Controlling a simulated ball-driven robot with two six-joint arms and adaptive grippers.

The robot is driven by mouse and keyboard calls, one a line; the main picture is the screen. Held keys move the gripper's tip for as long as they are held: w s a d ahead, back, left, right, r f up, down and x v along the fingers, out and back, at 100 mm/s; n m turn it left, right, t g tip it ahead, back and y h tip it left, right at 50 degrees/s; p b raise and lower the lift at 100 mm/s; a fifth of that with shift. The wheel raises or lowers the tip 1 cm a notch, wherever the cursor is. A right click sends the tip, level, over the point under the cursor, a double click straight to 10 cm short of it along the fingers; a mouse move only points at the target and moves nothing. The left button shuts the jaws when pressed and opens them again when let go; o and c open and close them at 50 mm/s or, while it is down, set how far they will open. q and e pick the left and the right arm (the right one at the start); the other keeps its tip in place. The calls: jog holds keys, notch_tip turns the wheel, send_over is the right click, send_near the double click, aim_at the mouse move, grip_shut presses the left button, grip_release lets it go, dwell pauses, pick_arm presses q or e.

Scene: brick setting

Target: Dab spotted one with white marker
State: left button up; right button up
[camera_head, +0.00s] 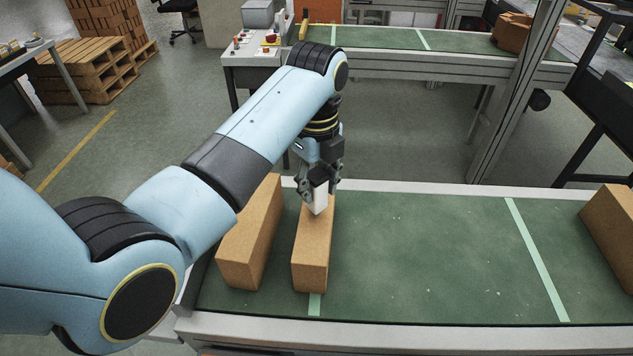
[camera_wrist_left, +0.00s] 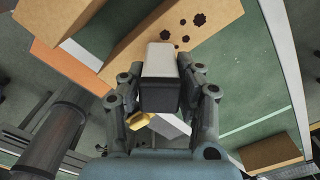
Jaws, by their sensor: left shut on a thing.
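My left gripper (camera_head: 320,182) is shut on a white marker (camera_head: 319,203), a blocky thing with a dark end. The marker also shows between the fingers in the left wrist view (camera_wrist_left: 160,65). It is over the far part of a tan brick (camera_head: 311,250) on the green conveyor. In the left wrist view this spotted brick (camera_wrist_left: 215,18) bears several dark spots beside the marker. I cannot tell whether the marker touches the brick. The gripper and marker hide part of the brick's top. My right gripper is not in view.
Another tan brick (camera_head: 248,240) stands close on the left, partly behind my left arm. A third brick (camera_head: 612,230) is at the conveyor's right end. The green belt (camera_head: 430,255) between is clear. A second conveyor (camera_head: 385,38) and a small table (camera_head: 255,55) stand behind.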

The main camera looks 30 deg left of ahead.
pick_arm(q)
jog(key=shift+s+f, duration=0.1)
jog(key=shift+f, duration=0.45)
dwell(1.4)
jog(key=shift+r, duration=0.1)
jog(key=shift+r, duration=3.45)
